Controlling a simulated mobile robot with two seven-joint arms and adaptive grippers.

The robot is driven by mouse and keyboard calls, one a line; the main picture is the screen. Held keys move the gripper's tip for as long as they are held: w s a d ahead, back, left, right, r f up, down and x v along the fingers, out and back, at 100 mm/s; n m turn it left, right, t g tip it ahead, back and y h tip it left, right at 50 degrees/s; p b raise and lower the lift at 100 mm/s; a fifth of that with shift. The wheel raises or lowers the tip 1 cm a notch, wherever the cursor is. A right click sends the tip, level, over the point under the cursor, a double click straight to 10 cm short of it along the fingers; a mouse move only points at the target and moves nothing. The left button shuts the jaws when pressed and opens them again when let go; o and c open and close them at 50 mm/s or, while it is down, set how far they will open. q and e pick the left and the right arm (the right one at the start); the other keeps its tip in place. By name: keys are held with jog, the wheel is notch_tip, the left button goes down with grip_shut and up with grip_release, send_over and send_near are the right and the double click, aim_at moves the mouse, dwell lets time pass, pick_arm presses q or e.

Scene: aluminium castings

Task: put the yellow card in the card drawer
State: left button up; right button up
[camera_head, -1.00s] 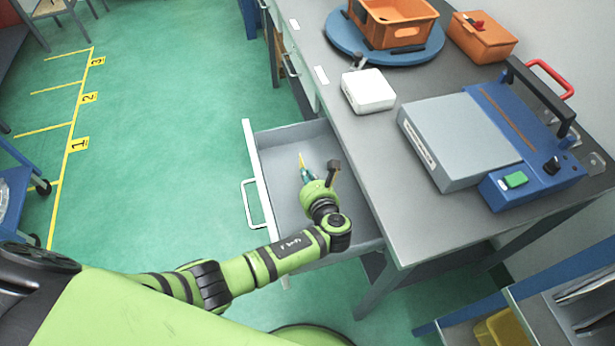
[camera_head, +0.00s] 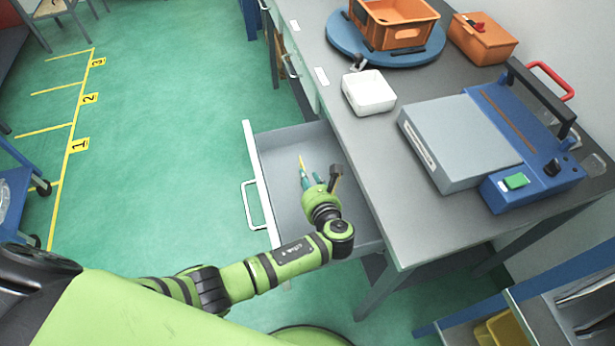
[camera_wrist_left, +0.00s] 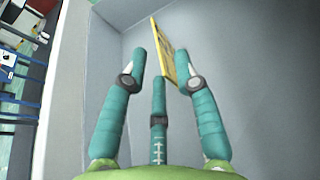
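The yellow card (camera_wrist_left: 171,52) stands on edge at the fingertips of my left gripper (camera_wrist_left: 158,68) in the left wrist view. It is close to the right finger, with a gap to the left finger. The teal fingers are spread open. In the head view the card (camera_head: 301,162) is a small yellow sliver beyond my left gripper (camera_head: 307,178), inside the outline of the pulled-out grey drawer (camera_head: 281,143). Whether the card touches the drawer floor cannot be told. My right gripper is not in view.
The drawer's front and handle (camera_head: 249,205) face left over free green floor. The grey workbench (camera_head: 375,150) beside it carries a white box (camera_head: 369,93), a blue-and-grey machine (camera_head: 500,140), and an orange crate (camera_head: 397,25) on a blue turntable (camera_head: 345,40).

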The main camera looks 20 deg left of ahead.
pick_arm(q)
jog(key=v, duration=1)
jog(key=shift+s+d+r, duration=0.15)
jog(key=shift+s+d, duration=0.05)
jog(key=shift+s, duration=0.1)
